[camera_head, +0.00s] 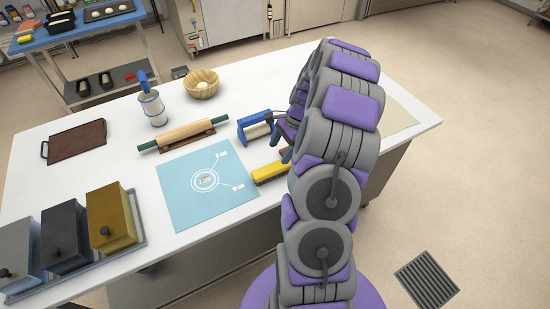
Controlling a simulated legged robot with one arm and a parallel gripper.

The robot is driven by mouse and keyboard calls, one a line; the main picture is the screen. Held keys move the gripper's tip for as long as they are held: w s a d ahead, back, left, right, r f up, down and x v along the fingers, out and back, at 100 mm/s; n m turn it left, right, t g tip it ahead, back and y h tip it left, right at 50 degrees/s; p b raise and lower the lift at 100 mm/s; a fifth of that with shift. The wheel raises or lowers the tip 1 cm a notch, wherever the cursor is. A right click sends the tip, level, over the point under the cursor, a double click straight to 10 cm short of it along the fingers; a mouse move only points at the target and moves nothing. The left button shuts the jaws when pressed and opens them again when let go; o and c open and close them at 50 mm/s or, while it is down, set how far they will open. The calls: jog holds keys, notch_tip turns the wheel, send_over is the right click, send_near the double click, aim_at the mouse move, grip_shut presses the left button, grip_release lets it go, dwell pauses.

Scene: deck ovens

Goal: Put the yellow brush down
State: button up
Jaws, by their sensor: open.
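The yellow brush (268,172) lies on the white table at the right edge of the light blue mat (205,213). Its right end is close to my gripper and partly hidden by my arm. My gripper (280,140) is low over the table behind the brush, beside a blue-framed roller (253,128). Its fingers are small and dark here, and they look open. I cannot tell whether a finger touches the brush.
A rolling pin (182,135) lies on a brown rest behind the mat. A wooden bowl (201,84), a blue-topped jar (152,106) and a brown tray (77,141) stand farther back. Lidded tins (110,217) fill the front left.

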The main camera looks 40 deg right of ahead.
jog(key=s+a+r+n+g+h, duration=0.1)
jog(key=s+a+r+n, duration=0.3)
jog(key=a+r, duration=0.5)
jog(key=s+a+r+n+g, duration=0.1)
jog(key=s+a+r+n, duration=0.1)
jog(key=a+r+n, duration=0.75)
jog(key=s+a+n+h, duration=0.1)
jog(key=s+a+n, duration=0.2)
jog(key=s, duration=0.7)
jog(key=s+a+n+g+h, duration=0.1)
jog(key=s+a+n, duration=0.3)
jog(key=s+a, duration=0.4)
jog(key=shift+s+a+f+h, duration=0.2)
jog(key=shift+s+h, duration=0.5)
jog(key=shift+s, duration=0.35)
